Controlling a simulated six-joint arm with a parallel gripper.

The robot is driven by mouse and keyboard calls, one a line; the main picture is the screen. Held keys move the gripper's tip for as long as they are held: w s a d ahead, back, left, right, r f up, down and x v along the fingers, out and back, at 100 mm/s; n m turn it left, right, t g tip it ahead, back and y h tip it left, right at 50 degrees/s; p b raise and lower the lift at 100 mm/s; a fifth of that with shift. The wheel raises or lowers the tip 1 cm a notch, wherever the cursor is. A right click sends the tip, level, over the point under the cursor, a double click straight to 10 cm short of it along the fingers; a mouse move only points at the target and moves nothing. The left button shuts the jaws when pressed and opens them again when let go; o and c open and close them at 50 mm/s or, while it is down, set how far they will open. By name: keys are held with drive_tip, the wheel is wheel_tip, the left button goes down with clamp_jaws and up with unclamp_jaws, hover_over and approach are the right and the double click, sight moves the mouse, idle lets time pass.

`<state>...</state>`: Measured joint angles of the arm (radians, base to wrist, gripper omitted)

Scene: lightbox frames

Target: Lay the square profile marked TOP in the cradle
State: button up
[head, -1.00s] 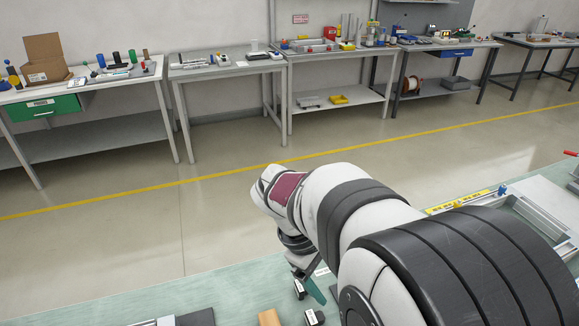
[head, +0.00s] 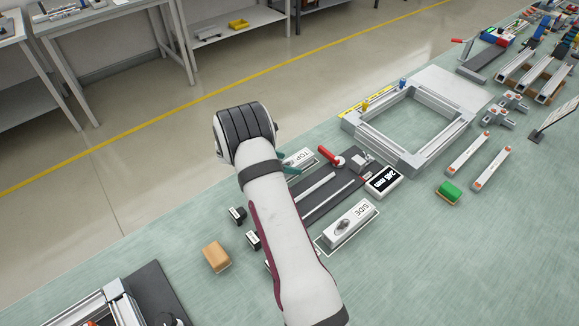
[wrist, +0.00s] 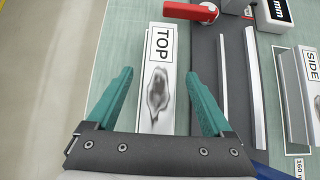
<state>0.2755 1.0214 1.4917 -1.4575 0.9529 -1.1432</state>
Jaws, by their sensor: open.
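A pale block marked TOP (wrist: 157,82) lies on the bench, with a blurred dark reflection on its upper face; part of it shows in the head view (head: 299,158). My gripper (wrist: 159,75) is open, with one green finger on each side of this block in the wrist view. I cannot tell how high the fingers are above it. Just right of the block is a dark plate with two light parallel rails (wrist: 223,90), which looks like the cradle; it also shows in the head view (head: 340,195). Nothing is seen lying across the rails.
A red-handled clamp (head: 331,162) and a display box (head: 384,179) stand at the plate's far end. A block marked SIDE (head: 349,224) lies right of the plate. An orange-brown block (head: 216,256) is near my arm. A metal frame (head: 372,130) stands farther back.

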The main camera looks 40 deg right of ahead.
drive_tip(key=shift+x, duration=1.05)
clamp_jaws()
wheel_tip(320, 180, up, 4)
drive_tip(key=s+d+r, duration=0.2)
drive_tip(key=s+r, duration=0.1)
drive_tip(key=s, duration=0.5)
drive_tip(key=s+d+r, duration=0.2)
drive_tip(key=s+d, duration=0.1)
drive_tip(key=s, duration=0.4)
drive_tip(key=s+d+r, duration=0.2)
drive_tip(key=s+r, duration=0.1)
drive_tip(key=s, duration=0.5)
drive_tip(key=w+f, duration=0.2)
drive_tip(key=w, duration=0.1)
drive_tip(key=w+a+f, duration=0.1)
drive_tip(key=w+f, duration=0.1)
drive_tip(key=w, duration=0.2)
drive_tip(key=w+a+f, duration=0.1)
drive_tip(key=w+f, duration=0.1)
drive_tip(key=w, duration=0.1)
drive_tip(key=shift+w+a+f, duration=0.15)
drive_tip(key=shift+a+f, duration=0.05)
drive_tip(key=shift+f, duration=0.15)
wheel_tip(320, 180, down, 4)
drive_tip(key=shift+w+f, duration=0.1)
